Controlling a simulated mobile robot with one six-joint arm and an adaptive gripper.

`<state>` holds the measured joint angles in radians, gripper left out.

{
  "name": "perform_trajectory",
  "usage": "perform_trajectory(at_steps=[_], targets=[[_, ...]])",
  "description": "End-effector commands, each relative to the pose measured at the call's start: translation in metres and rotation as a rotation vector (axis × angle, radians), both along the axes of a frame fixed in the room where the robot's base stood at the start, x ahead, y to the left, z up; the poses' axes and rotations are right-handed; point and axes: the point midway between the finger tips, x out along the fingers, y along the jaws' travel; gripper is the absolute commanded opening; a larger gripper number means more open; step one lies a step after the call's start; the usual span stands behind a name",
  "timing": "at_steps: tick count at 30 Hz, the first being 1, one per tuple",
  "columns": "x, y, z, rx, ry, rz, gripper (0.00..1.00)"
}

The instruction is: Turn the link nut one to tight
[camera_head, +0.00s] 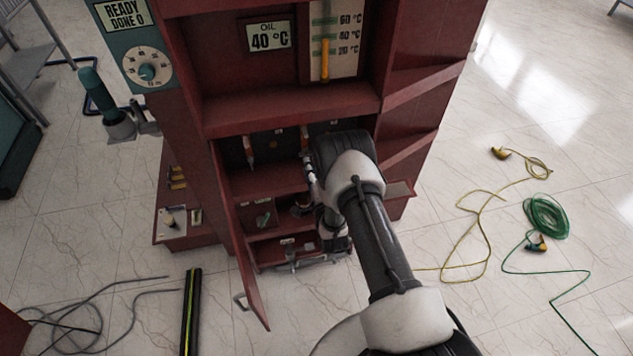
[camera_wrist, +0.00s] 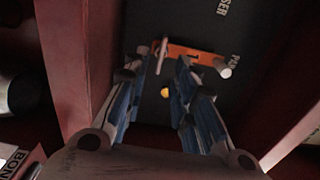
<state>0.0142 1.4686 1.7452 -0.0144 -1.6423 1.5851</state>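An orange link bar (camera_wrist: 192,54) marked "1" lies across a dark panel inside the cabinet in the wrist view. A thin pale fitting (camera_wrist: 160,56) stands at its left end and a pale round post (camera_wrist: 226,68) at its right end; I cannot tell for sure which is link nut one. My gripper (camera_wrist: 160,66) is open, its two blue-grey fingers apart. The thin fitting shows in the gap between the fingertips; whether they touch it is unclear. In the head view my wrist hides most of the gripper in the red cabinet (camera_head: 290,110).
Red cabinet walls (camera_wrist: 75,65) stand close on both sides in the wrist view. A yellow dot (camera_wrist: 165,92) shows on the panel. The cabinet door (camera_head: 250,265) hangs open at lower left. A green cable coil (camera_head: 546,216) lies on the floor at right.

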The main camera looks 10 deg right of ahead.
Motion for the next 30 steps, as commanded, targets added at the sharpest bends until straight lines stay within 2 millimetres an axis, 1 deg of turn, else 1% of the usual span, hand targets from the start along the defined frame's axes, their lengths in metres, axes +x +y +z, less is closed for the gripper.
perform_trajectory(at_steps=[1, 6, 9, 12, 17, 30], targets=[[-0.012, 0.0, -0.001, 0.0, 0.005, 0.0, 0.25], [-0.048, 0.0, -0.001, 0.0, 0.005, 0.0, 0.25], [-0.063, 0.0, -0.001, 0.0, 0.003, 0.0, 0.25], [-0.073, 0.0, 0.0, 0.0, 0.001, 0.0, 0.25], [-0.079, 0.0, 0.0, 0.0, 0.0, 0.0, 0.25], [-0.079, 0.0, 0.0, 0.0, 0.0, 0.0, 0.25]])
